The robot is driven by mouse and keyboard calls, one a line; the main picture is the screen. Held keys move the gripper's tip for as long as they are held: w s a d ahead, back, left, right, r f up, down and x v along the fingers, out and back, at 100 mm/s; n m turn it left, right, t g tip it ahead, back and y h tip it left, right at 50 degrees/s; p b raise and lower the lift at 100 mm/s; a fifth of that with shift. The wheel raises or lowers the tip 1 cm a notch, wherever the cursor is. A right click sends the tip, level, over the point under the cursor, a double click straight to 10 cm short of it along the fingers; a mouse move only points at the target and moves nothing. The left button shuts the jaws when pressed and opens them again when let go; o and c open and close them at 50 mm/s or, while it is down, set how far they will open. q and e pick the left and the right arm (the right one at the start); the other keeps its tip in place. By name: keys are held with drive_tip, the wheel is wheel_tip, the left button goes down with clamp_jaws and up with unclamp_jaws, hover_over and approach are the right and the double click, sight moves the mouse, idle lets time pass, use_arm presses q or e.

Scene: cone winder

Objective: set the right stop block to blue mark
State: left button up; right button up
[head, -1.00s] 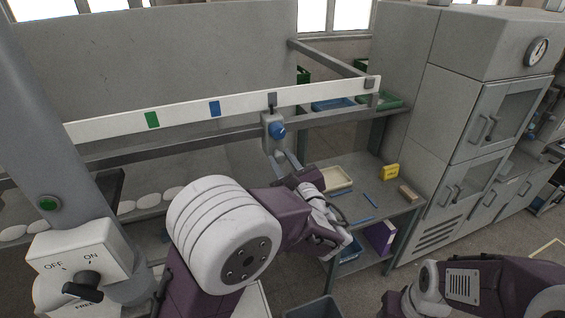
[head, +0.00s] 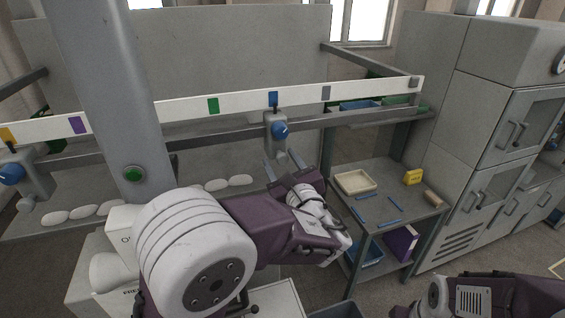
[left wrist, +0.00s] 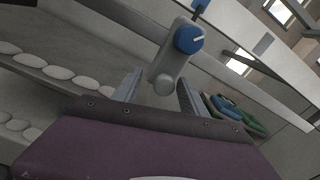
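The right stop block (head: 275,130), grey with a blue knob (head: 280,130), sits on the rail with its pointer under the blue mark (head: 273,98). It also shows in the left wrist view (left wrist: 172,66), where its rounded lower handle lies between my fingers. My left gripper (head: 283,167) is at the block's lower end, fingers apart, one on each side of the handle. In the left wrist view the fingers (left wrist: 158,94) show gaps to the handle; I cannot tell whether either touches. My right arm shows at lower right, its gripper out of view.
The white scale strip also bears green (head: 213,105), grey (head: 326,92), purple and yellow marks. Another stop block (head: 28,175) sits at the far left. A grey column (head: 105,90) stands in front of the rail. A side table (head: 410,204) is at right.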

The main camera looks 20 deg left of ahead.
use_arm(q)
drive_tip(key=shift+w+d, duration=0.1)
drive_tip(key=shift+d, duration=0.1)
drive_tip(key=shift+d+f, duration=0.15)
drive_tip(key=shift+d, duration=0.15)
drive_tip(key=b+v, duration=0.3)
drive_tip(key=v, duration=0.5)
drive_tip(key=shift+s, duration=0.45)
drive_tip(key=shift+a, duration=0.1)
